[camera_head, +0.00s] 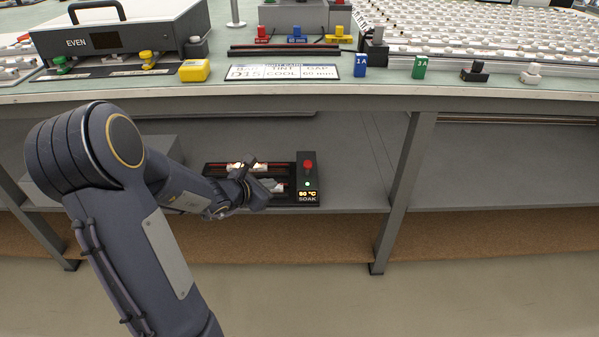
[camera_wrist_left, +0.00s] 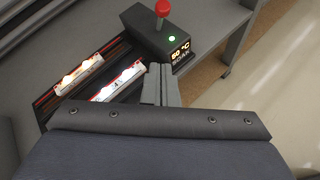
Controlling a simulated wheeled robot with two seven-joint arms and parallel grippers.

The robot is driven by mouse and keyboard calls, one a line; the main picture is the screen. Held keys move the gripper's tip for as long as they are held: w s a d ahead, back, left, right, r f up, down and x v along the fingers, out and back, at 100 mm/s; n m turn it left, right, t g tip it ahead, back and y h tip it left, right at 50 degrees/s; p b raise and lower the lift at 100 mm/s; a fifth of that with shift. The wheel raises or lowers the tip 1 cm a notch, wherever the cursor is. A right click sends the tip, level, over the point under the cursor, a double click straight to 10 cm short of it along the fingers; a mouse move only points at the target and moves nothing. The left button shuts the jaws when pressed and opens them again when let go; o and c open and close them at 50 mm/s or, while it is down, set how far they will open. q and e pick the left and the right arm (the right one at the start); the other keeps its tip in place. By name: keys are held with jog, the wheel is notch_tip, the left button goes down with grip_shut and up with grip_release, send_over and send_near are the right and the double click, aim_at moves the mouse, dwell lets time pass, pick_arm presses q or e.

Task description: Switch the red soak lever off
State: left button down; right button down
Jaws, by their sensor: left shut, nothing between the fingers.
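The soak unit (camera_head: 308,186) is a black box on the lower shelf, with a red-knobbed lever (camera_head: 308,164) standing up on its top. Its display reads 50 °C or 60 °C above the word SOAK, and a small light glows on it. In the left wrist view the red lever (camera_wrist_left: 162,8) stands at the top and the light (camera_wrist_left: 172,38) is green. My left gripper (camera_head: 278,186) is shut and empty, just left of the unit, over the black tray. Its closed fingers (camera_wrist_left: 160,82) point toward the unit's display side. My right gripper is not in view.
A black tray with red rails (camera_head: 216,168) left of the unit holds lit white strips (camera_wrist_left: 80,72). The bench top (camera_head: 480,88) overhangs the shelf, and a slanted leg (camera_head: 405,190) stands to the right. The shelf (camera_head: 480,170) beyond it is clear.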

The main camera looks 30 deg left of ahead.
pick_arm(q)
jog(key=b, duration=0.3)
send_near(307, 169)
notch_tip(307, 169, down, 4)
jog(key=a, duration=0.2)
jog(key=shift+w+d+r, duration=0.1)
jog(key=shift+w+d, duration=0.1)
jog(key=shift+w, duration=0.65)
jog(key=shift+w+d+r, duration=0.1)
jog(key=shift+w+d, duration=0.1)
jog(key=shift+w, duration=0.7)
jog(key=shift+w+d+r, duration=0.1)
jog(key=shift+w+d, duration=0.1)
jog(key=shift+w, duration=0.65)
